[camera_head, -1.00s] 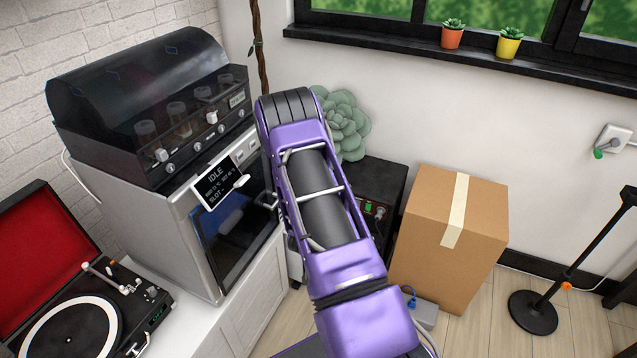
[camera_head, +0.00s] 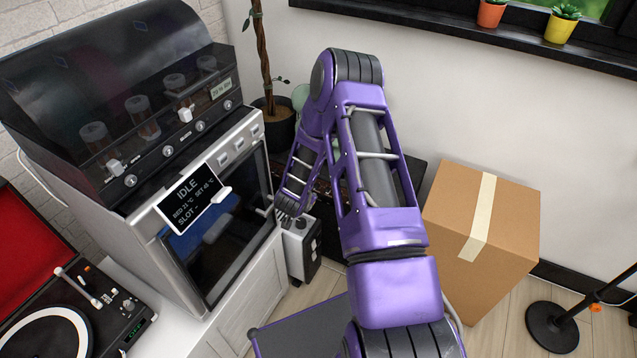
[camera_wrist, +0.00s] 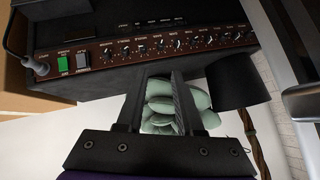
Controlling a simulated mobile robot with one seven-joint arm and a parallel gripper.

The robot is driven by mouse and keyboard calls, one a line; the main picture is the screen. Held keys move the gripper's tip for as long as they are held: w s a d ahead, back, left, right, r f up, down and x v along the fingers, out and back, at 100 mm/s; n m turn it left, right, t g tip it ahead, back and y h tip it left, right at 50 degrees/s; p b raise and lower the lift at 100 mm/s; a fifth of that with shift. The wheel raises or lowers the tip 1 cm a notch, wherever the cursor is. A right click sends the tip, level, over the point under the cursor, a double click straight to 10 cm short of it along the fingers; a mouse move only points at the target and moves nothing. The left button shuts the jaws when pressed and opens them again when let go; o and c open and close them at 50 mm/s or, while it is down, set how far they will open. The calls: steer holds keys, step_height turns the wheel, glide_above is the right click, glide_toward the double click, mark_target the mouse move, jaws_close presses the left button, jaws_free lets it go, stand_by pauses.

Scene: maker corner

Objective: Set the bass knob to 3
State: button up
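The black amplifier (camera_wrist: 215,13) crosses the top of the wrist view, with a dark red-brown control panel (camera_wrist: 90,55) and a row of several small knobs (camera_wrist: 177,43). The labels are too small to read, so I cannot tell which knob is bass or its setting. A lit green switch (camera_wrist: 64,64) is at the panel's left end. My gripper (camera_wrist: 160,82) is open and empty, its fingers pointing toward the panel and apart from the knobs as far as I can tell.
A cardboard box (camera_head: 510,220) stands right of my arm. A white cabinet (camera_head: 255,310) carries the oven-like machine (camera_head: 225,250) at left, with a turntable (camera_head: 110,310) beside it. A potted plant (camera_head: 275,125) stands behind.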

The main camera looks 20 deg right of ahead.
mark_target(315, 188)
steer(key=b+x, duration=0.3)
steer(key=x, duration=1.4)
steer(key=shift+w+d, duration=0.1)
steer(key=shift+w, duration=0.15)
steer(key=shift+c, duration=0.2)
jaws_close()
